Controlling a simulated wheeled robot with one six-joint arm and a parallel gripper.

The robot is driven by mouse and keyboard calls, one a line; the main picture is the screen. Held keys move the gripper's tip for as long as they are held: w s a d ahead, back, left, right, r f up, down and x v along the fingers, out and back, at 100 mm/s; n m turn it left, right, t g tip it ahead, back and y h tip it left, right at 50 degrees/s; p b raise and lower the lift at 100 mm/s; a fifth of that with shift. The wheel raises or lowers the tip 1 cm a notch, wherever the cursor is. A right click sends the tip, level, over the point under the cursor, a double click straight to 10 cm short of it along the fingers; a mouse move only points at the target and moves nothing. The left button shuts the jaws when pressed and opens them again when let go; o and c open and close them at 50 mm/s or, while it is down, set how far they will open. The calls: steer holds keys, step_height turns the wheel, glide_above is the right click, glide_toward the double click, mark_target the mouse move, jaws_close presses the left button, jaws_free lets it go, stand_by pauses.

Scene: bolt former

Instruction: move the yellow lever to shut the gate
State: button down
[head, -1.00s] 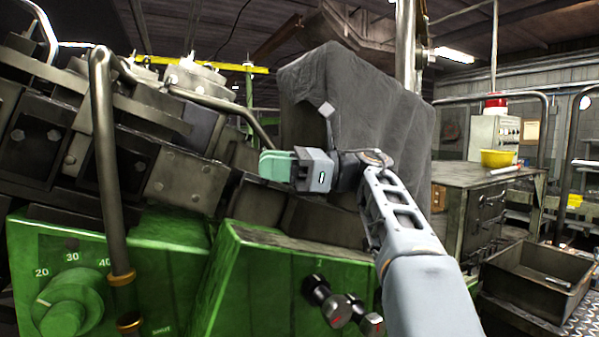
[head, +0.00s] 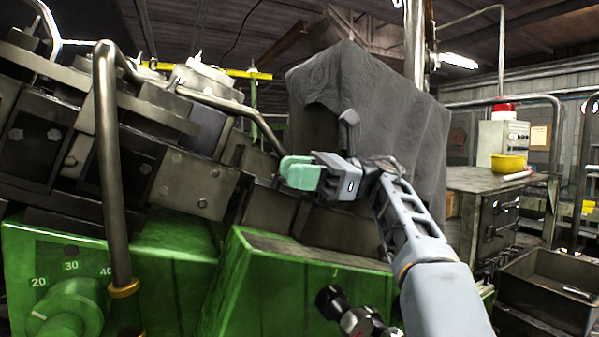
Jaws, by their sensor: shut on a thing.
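My gripper (head: 298,172), with pale green fingers, is near the middle of the head view, in front of the dark metal blocks of the machine (head: 195,185). Its fingers look closed together, on a thing that they hide. No yellow lever can be made out, and I cannot tell which part is the gate. A bent grey metal bar (head: 225,104) slopes down from the left, and its lower end shows just behind the fingertips. I cannot tell whether they touch.
A thick upright pipe (head: 108,150) stands at the left, by a green dial (head: 65,310). Dark knobs (head: 345,310) stick out below my arm. A grey covered bulk (head: 385,105) is behind my wrist.

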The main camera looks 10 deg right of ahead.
steer(key=c, duration=1.2)
jaws_free()
steer(key=shift+s+f, duration=0.1)
steer(key=shift+f, duration=0.05)
steer(key=o, duration=0.3)
steer(key=shift+a, duration=0.15)
steer(key=shift+r+p, duration=0.3)
steer(key=shift+r, duration=0.4)
steer(key=shift+s+d+r, duration=0.5)
steer(key=shift+s+r, duration=1.45)
steer(key=shift+s, duration=0.3)
steer(key=shift+s+d+r, duration=0.5)
steer(key=shift+s+r, duration=1.45)
steer(key=shift+s, duration=0.3)
steer(key=shift+s+d+r, duration=0.5)
steer(key=shift+s+r, duration=1.45)
steer(key=shift+s, duration=0.3)
